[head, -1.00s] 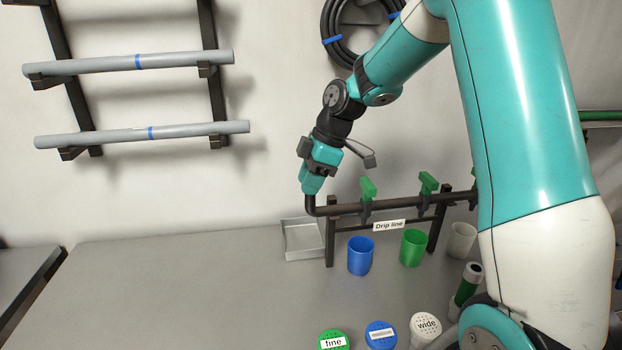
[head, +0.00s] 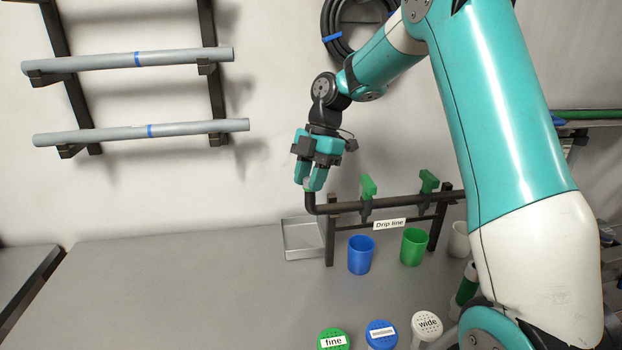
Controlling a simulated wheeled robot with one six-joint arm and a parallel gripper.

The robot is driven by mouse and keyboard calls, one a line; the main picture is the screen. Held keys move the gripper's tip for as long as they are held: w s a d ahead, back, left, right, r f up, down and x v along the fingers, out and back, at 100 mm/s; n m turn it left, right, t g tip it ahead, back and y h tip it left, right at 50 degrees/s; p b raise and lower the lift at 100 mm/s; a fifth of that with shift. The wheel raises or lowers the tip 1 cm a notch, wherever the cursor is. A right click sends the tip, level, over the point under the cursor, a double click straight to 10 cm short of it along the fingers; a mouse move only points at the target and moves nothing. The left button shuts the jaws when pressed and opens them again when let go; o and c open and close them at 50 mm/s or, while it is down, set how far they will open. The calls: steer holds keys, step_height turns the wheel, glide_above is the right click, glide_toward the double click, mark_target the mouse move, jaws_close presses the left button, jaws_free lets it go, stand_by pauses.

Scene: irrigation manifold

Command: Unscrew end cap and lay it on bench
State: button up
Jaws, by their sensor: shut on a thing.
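The drip line pipe (head: 395,204) is a dark horizontal tube on a black stand with a "Drip line" label. Its left end turns up in an elbow (head: 310,203). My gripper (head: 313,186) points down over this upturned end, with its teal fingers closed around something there. A small pale piece of the end cap (head: 307,185) shows between the fingertips; the rest of it is hidden by them. I cannot tell whether the cap is still touching the pipe end. The grey bench (head: 170,295) has a wide bare top.
A shallow metal tray (head: 304,254) sits left of the stand. A blue cup (head: 361,256) and a green cup (head: 413,247) stand under the pipe. Green valves (head: 368,187) rise from it. Labelled lids (head: 334,340) are at the front. The bench's left side is clear.

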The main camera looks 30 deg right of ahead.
steer(key=shift+s+a+f, duration=0.1)
steer(key=shift+s+f, duration=0.05)
steer(key=shift+f+n, duration=0.1)
steer(key=shift+n, duration=0.3)
steer(key=o, duration=1.1)
steer(key=shift+r+g, duration=0.2)
steer(key=shift+g, duration=0.1)
steer(key=shift+r, duration=0.15)
steer(key=shift+r+p, duration=0.4)
steer(key=shift+r, duration=0.35)
steer(key=c, duration=1)
steer(key=shift+c, duration=0.2)
